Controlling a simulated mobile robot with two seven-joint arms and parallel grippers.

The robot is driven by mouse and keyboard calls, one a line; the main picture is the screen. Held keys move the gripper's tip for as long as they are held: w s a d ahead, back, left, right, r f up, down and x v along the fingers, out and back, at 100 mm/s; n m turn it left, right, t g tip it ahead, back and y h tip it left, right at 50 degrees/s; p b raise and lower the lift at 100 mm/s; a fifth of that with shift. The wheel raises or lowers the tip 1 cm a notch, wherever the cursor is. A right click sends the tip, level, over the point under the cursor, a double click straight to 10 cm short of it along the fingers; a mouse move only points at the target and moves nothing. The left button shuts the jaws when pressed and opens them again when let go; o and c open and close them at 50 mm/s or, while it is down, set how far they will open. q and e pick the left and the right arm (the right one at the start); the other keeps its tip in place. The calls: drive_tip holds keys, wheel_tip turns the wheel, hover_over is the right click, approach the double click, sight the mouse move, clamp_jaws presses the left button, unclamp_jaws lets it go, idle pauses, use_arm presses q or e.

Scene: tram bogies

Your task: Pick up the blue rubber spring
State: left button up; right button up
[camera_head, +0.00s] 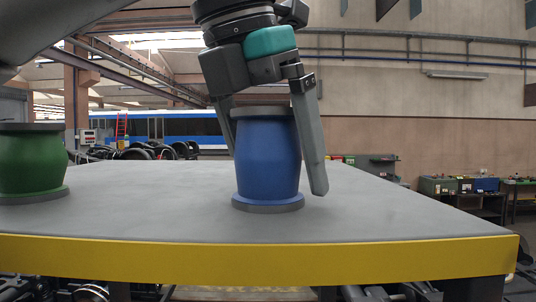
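The blue rubber spring (267,165) stands upright on the grey table (380,205), with a grey disc at its top and at its base. My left gripper (272,160) comes down from above with its fingers apart around the spring. One finger is at the spring's right side, slanting down past its middle. The other is at its left, partly hidden behind the spring. A small gap shows between the right finger and the spring's lower part; contact on the left cannot be told. My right gripper is not in view.
A green rubber spring (32,165) stands on the table at the left edge of the view. The table's front edge is yellow (270,262). The tabletop right of the blue spring is clear. Benches (480,200) stand far behind at the right.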

use_arm(q)
drive_tip(key=shift+r, duration=0.1)
clamp_jaws()
idle(0.6)
drive_tip(key=shift+r, duration=4.95)
